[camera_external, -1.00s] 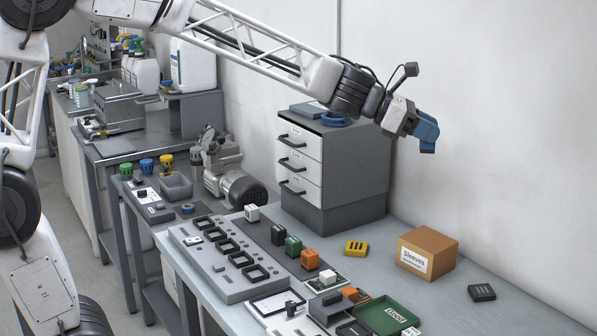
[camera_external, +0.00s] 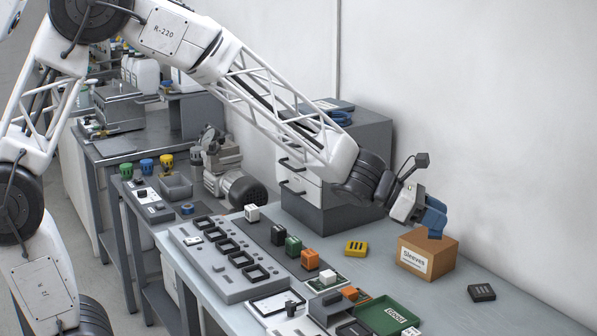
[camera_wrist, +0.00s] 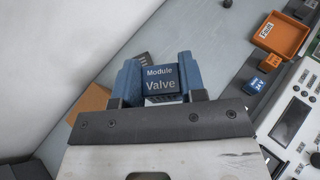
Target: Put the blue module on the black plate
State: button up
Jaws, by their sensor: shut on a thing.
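My gripper (camera_external: 432,218) is shut on the blue module (camera_wrist: 160,82), which is lettered "Module Valve" and sits between the two blue fingers in the wrist view. In the external view the gripper is in front of the wall, overlapping the top of the cardboard box; the module is hard to tell from the fingers there. A flat black slotted piece (camera_external: 481,292), which may be the black plate, lies on the bench to the right of the box, lower in the picture than my gripper. In the wrist view it shows partly behind the module (camera_wrist: 140,59).
The cardboard "Sleeves" box (camera_external: 426,254) stands just below my gripper. A yellow slotted piece (camera_external: 355,248) lies left of it. A green tray (camera_external: 388,315), several cubes and a grey rack (camera_external: 215,262) fill the bench's left. Bare bench surrounds the black piece.

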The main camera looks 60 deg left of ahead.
notch_tip(320, 180, down, 13)
jog(key=shift+r, duration=0.15)
jog(key=shift+w, duration=0.1)
send_over(481, 289)
jog(key=s, duration=0.1)
jog(key=shift+f, duration=0.7)
jog(key=shift+w, duration=0.15)
dwell(0.4)
jog(key=shift+w+d, duration=0.1)
jog(key=shift+w, duration=0.1)
jog(key=shift+w+f, duration=0.1)
jog(key=shift+f, duration=1.65)
jog(key=shift+f, duration=0.2)
